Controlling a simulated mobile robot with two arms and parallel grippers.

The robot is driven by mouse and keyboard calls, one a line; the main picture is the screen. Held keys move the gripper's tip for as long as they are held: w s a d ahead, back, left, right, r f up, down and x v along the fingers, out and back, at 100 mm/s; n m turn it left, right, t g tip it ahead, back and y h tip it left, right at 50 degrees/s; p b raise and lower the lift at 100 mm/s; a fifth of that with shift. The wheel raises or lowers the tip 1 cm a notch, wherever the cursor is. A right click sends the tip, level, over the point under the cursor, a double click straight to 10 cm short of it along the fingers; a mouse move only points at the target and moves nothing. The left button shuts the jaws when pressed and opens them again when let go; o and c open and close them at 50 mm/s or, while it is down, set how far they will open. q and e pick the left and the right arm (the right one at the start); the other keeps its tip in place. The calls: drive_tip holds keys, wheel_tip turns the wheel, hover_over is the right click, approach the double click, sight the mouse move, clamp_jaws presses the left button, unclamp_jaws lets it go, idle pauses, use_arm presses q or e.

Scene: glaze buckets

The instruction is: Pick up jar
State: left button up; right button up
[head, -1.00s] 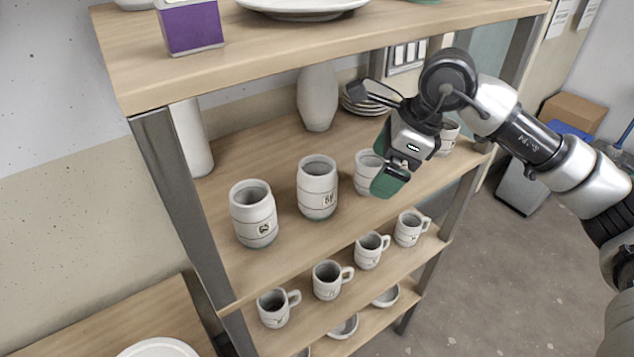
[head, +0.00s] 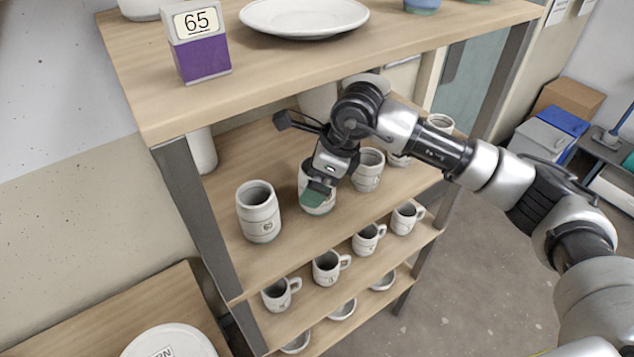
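White-grey jars with dark bands stand upright in a row on the middle shelf. The leftmost jar (head: 259,217) is fully visible. The second jar (head: 305,177) is partly hidden behind my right gripper (head: 316,197). A third jar (head: 368,173) stands to the right of the gripper, and a further jar (head: 398,160) is mostly covered by my arm. The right gripper reaches in from the right, its green finger pad in front of the second jar. The other finger is hidden, so I cannot tell whether it touches or grips the jar. My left gripper is not in view.
The top shelf board (head: 280,73) overhangs the jars and carries a purple box labelled 65 (head: 199,45) and a white plate (head: 303,15). Mugs, including one mug (head: 329,267), line the shelf below. A metal post (head: 192,200) stands at the left.

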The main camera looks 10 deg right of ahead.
drive_tip(key=c, duration=1.1)
drive_tip(key=shift+c, duration=0.2)
drive_tip(key=shift+r, duration=0.1)
